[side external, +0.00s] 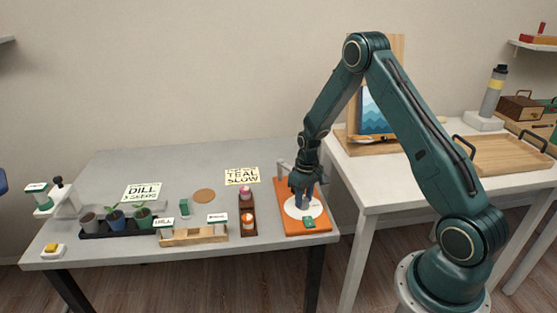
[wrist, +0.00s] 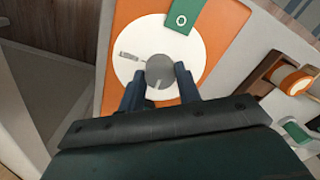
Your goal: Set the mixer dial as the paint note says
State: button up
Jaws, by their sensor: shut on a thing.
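The mixer is an orange board (side external: 285,222) with a white round dial plate (side external: 292,211) at the right end of the grey table. In the wrist view, a grey knob (wrist: 160,72) stands at the middle of the white plate (wrist: 127,75), and a small grey mark lies on the plate beside it. My gripper (wrist: 160,82) is shut on the knob, one finger on each side. It also shows over the plate in the side view (side external: 302,200). A green piece (side external: 309,223) sits at the board's front. The paint note (side external: 242,176) reads "TEAL SLOW"; its smaller print is unclear.
Left of the mixer stands a dark wooden rack (side external: 247,224) with small pots. A pale wooden tray (side external: 194,236), a card reading "DILL 3 SEEDS" (side external: 142,193) and a dark tray of plant pots (side external: 95,232) are further left. A white table (side external: 385,180) adjoins at right.

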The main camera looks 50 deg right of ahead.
aim_at(305, 199)
jog(key=o, duration=1)
jog(key=r, duration=1.3)
jog(key=shift+d+r, duration=0.25)
jog(key=shift+r, duration=0.15)
jog(key=shift+a+r, duration=0.1)
jog(key=shift+r, duration=0.05)
